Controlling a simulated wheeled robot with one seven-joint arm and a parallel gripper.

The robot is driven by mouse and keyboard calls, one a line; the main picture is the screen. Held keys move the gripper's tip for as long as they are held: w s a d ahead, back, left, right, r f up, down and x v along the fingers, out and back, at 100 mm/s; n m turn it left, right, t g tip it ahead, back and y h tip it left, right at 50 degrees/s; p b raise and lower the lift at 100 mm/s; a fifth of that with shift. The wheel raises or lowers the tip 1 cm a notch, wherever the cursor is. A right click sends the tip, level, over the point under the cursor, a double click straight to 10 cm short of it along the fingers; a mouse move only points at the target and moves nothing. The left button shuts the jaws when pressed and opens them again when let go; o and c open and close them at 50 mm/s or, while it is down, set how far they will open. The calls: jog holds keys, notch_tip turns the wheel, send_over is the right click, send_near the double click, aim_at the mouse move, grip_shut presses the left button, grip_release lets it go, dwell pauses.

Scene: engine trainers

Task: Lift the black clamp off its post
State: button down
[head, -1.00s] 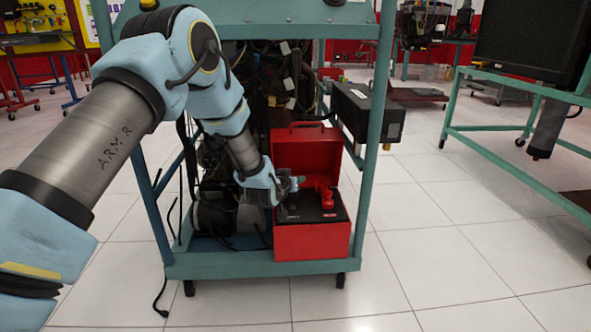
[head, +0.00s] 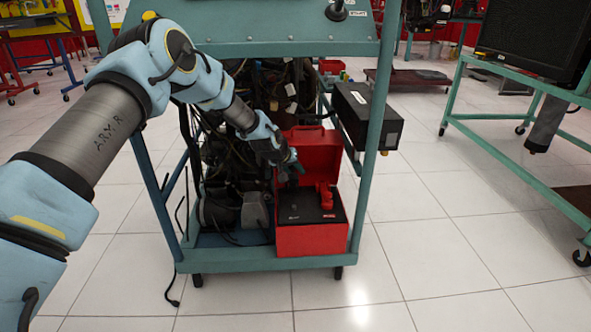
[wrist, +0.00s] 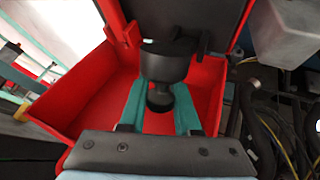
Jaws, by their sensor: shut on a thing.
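My gripper (head: 291,167) is over the left part of an open red box (head: 312,240) on the lower shelf of the teal cart. In the wrist view, the teal fingers (wrist: 159,100) are shut on the black clamp (wrist: 166,62), a dark rounded piece with a narrower stem. In the head view, the black clamp (head: 291,184) is a small dark shape just below the fingertips. Its post is hidden or too small to make out, so I cannot tell whether the clamp is clear of it. A red clamp (head: 325,196) stands to the right on the box's black top.
The box's raised red lid (head: 318,152) is close behind my gripper. Cart posts (head: 369,165) stand on both sides, and engine parts and hoses (head: 218,190) crowd the left and back. A black box (head: 368,115) hangs at the right.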

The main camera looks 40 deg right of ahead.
jog(key=shift+w, duration=0.1)
dwell(0.3)
jog(key=c, duration=0.6)
grip_release()
jog(key=p+v, duration=0.2)
jog(key=v, duration=0.8)
jog(key=shift+a+r, duration=0.2)
jog(key=shift+r, duration=0.1)
